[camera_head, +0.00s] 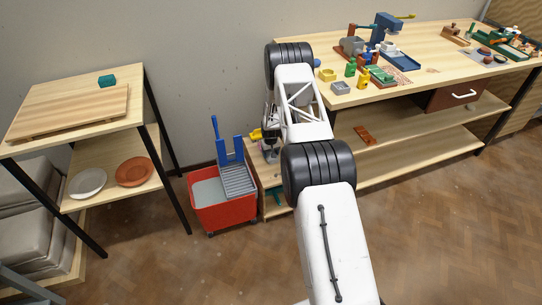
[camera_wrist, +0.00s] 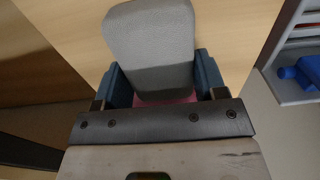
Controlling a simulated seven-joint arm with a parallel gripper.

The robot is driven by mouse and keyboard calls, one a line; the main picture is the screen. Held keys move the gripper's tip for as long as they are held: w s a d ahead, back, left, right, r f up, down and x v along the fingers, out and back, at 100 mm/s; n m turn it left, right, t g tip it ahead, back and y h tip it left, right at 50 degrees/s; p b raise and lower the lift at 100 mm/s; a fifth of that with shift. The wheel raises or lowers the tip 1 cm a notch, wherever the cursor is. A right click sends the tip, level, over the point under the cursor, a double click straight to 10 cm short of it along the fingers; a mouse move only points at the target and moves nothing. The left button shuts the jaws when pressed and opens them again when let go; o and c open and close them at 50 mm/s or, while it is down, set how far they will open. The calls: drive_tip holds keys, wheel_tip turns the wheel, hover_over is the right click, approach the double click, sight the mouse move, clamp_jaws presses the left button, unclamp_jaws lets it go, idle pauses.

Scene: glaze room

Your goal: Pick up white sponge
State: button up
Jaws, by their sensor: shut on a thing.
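The white sponge (camera_wrist: 152,35) shows in the wrist view as a pale grey-white block with rounded corners. Its lower part is in shadow. My gripper (camera_wrist: 163,78) has its two blue-grey fingers on either side of the sponge and is shut on it. A pink strip shows at the sponge's near end, mostly hidden by the gripper body. In the head view my gripper (camera_head: 270,146) points down over a low wooden stand beside the red bucket. The sponge cannot be made out there.
The red mop bucket (camera_head: 222,212) with a blue wringer stands left of the low stand (camera_head: 270,176). A yellow item (camera_head: 256,134) is close beside my gripper. The workbench (camera_head: 430,68) at right carries several small items. A shelf table (camera_head: 70,118) stands at left.

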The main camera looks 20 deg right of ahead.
drive_tip(key=shift+r, duration=0.15)
drive_tip(key=shift+r, duration=1.45)
drive_tip(key=shift+s+r, duration=0.2)
drive_tip(key=shift+s, duration=0.1)
drive_tip(key=s+a, duration=0.1)
drive_tip(key=s, duration=0.4)
drive_tip(key=s+a+r, duration=0.1)
drive_tip(key=s, duration=0.4)
drive_tip(key=s+a, duration=0.1)
drive_tip(key=s, duration=0.4)
drive_tip(key=shift+r, duration=0.2)
drive_tip(key=o, duration=0.4)
drive_tip(key=shift+c, duration=1.4)
drive_tip(key=w+d+r, duration=0.1)
drive_tip(key=w+r, duration=0.2)
drive_tip(key=w, duration=0.5)
drive_tip(key=shift+w+d, duration=0.2)
drive_tip(key=shift+w, duration=0.1)
